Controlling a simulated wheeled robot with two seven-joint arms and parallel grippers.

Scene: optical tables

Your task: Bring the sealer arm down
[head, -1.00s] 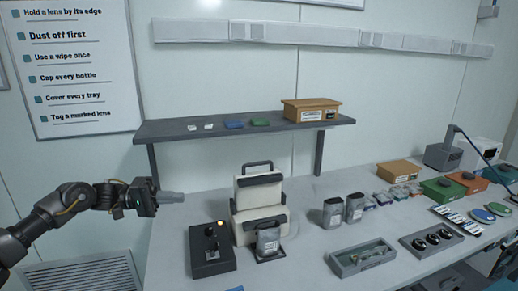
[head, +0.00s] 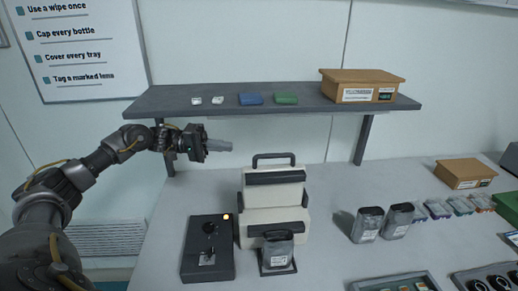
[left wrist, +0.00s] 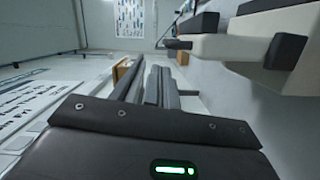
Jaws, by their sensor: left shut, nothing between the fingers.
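The sealer is white with black bands; its upper arm (head: 274,190) is raised and carries a black handle (head: 274,158). The arm stands above the white base (head: 252,228). A grey pouch (head: 278,249) stands at the base's front on a small dark plate. My left gripper (head: 222,146) is shut and empty, left of the handle and slightly higher in the picture, apart from it. In the left wrist view the white and black sealer (left wrist: 240,45) shows at upper right, beside the gripper fingers (left wrist: 158,88). My right gripper is out of view.
A dark control box (head: 207,262) with a knob and lit amber lamp stands left of the sealer. A grey shelf (head: 240,101) with a cardboard box (head: 360,85) runs behind. Two more pouches (head: 368,224) stand to the right. Table between sealer and pouches is clear.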

